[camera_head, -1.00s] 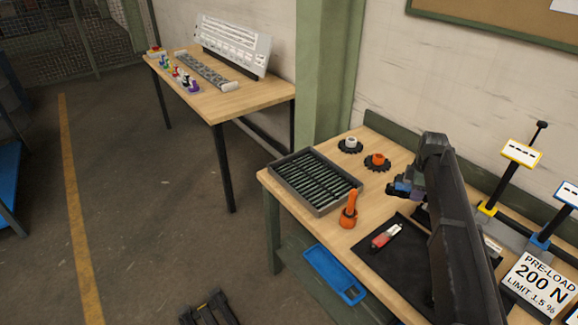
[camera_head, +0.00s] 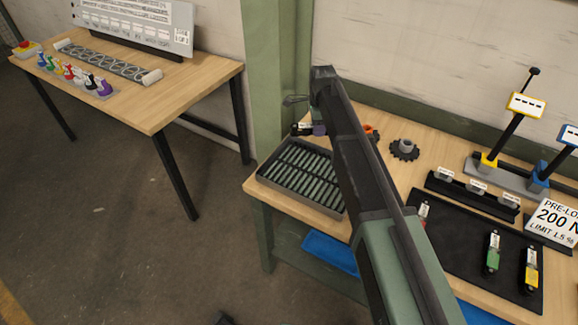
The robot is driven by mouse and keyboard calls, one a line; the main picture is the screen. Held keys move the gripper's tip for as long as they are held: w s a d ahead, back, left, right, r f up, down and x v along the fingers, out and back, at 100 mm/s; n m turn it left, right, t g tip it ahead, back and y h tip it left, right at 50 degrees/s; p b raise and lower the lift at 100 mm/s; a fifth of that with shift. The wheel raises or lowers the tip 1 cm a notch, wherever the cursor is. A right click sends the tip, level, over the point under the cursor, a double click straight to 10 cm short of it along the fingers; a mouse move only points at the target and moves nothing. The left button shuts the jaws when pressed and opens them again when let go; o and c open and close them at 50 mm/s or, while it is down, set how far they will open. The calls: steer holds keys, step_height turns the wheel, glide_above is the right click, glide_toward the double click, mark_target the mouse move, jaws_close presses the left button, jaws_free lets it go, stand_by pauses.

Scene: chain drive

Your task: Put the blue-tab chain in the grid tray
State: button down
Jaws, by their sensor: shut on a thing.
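The grid tray (camera_head: 298,198) is a dark grey tray with rows of narrow slots at the left end of the near workbench. My gripper (camera_head: 316,127) is above the tray's back edge and partly hidden by my arm. It is shut on a small dark piece with a pale label and a bluish part, which looks like the blue-tab chain (camera_head: 302,129). The piece appears clear of the tray; its lower end is too small to tell. Chains with green (camera_head: 493,254) and yellow (camera_head: 530,270) tabs lie on the black mat (camera_head: 460,250). A red-tabbed one (camera_head: 423,211) is partly behind my arm.
A dark sprocket (camera_head: 404,149) and a mostly hidden orange-hubbed one stand behind my arm. A black rack (camera_head: 472,194) with labels and the yellow and blue stands (camera_head: 538,178) are at right. A blue bin (camera_head: 330,252) sits below. A second table (camera_head: 165,95) stands at left.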

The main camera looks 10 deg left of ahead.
mark_target(313, 173)
steer(key=shift+w+a+m, duration=0.1)
steer(key=shift+a+m, duration=0.3)
steer(key=shift+m, duration=1.7)
steer(key=shift+d+r+m, duration=0.1)
steer(key=shift+d+m, duration=0.3)
steer(key=shift+m, duration=0.8)
steer(key=shift+a, duration=0.1)
step_height(313, 173, down, 21)
steer(key=b, duration=2)
steer(key=shift+a+r, duration=0.1)
steer(key=shift+r, duration=0.35)
steer(key=shift+f, duration=0.25)
steer(key=c, duration=0.7)
jaws_free()
steer(key=shift+r, duration=0.1)
steer(key=shift+c, duration=0.2)
